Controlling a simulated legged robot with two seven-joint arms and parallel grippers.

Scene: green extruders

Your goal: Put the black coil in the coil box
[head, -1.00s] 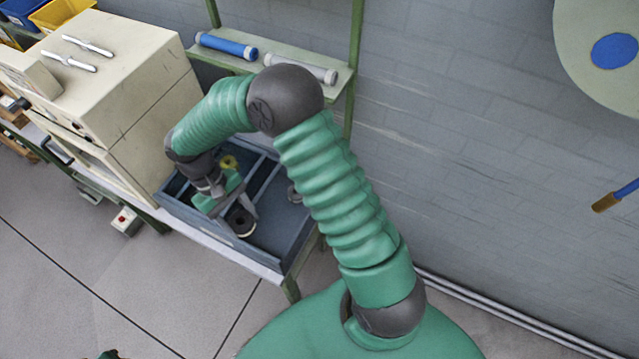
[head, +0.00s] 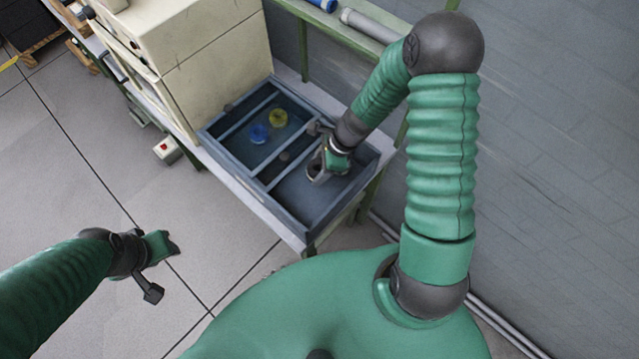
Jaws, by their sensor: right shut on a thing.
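The coil box (head: 238,184) is a dark blue-grey open box with dividers, standing on the bench. A blue coil (head: 258,133) and a yellow coil (head: 278,118) lie in its left compartment. My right gripper (head: 316,171) is low over the box's right compartment, shut on what appears to be the black coil. The fingers hide most of that coil, and I cannot tell whether it touches the box floor. My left gripper (head: 162,270) is open and empty above the floor, left of my body.
A cream machine cabinet (head: 215,70) stands behind and left of the box. A green shelf rack (head: 345,30) with a grey cylinder (head: 372,26) stands at the back. A grey wall is close on the right.

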